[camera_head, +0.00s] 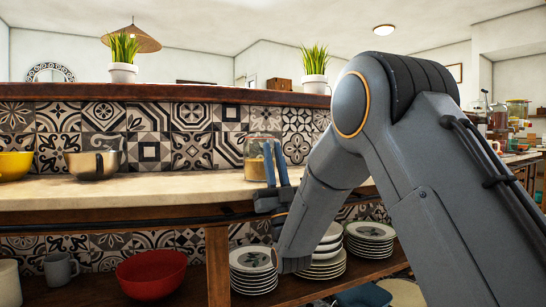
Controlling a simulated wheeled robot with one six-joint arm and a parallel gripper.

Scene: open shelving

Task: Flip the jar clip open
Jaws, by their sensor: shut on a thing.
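A clear glass jar (251,148) with a tan content stands on the pale counter, against the tiled wall. My gripper (275,147) is right in front of the jar and covers part of its right side. Its two blue fingers point up and lie close together, shut on the jar's clip. The clip itself is hidden or too small to make out. The jar looks upright, and its lid looks down, though this is hard to tell at this size.
A metal bowl (93,164) and a yellow bowl (14,165) stand on the counter (170,187) at left. The lower shelf holds a red bowl (151,274), a grey mug (60,268) and stacked plates (252,258). Potted plants (123,72) stand on the ledge above. Counter left of the jar is clear.

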